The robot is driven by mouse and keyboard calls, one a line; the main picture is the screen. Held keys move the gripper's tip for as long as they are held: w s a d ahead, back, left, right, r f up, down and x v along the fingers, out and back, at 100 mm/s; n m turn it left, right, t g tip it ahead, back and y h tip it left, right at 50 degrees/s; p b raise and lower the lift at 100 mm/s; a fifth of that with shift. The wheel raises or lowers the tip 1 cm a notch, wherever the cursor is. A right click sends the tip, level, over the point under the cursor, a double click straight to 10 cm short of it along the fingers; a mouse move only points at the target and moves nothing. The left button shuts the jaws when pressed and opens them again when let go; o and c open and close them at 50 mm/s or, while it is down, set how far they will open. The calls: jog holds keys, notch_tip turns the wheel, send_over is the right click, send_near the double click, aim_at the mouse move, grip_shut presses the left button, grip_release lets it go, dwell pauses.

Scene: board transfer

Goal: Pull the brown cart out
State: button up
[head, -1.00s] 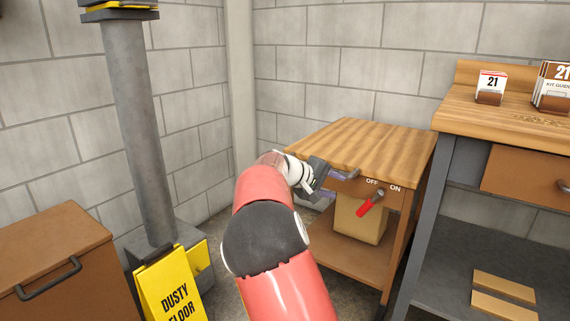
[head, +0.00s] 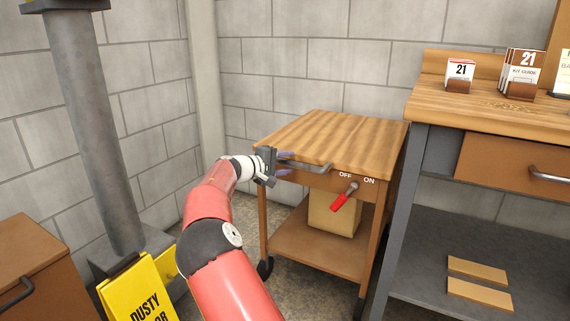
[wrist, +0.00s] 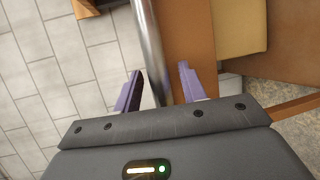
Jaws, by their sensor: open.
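The brown cart (head: 315,181) stands against the block wall, with a wooden top, a lower shelf and dark casters. A grey metal handle (head: 309,167) runs along its front edge. My gripper (head: 285,166) is at the left end of this handle. In the wrist view my gripper (wrist: 160,84) is open, and the handle bar (wrist: 150,45) runs between its two purple fingers. I cannot tell whether the fingers touch the bar. A red OFF/ON lever (head: 343,198) sits on the cart's front, right of the handle.
A cardboard box (head: 332,216) sits on the cart's lower shelf. A workbench (head: 398,215) stands close on the right. A grey column (head: 97,140), a yellow dusty-floor sign (head: 140,296) and a brown cabinet (head: 36,262) are on the left.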

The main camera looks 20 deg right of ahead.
jog(key=shift+c, duration=0.2)
grip_shut()
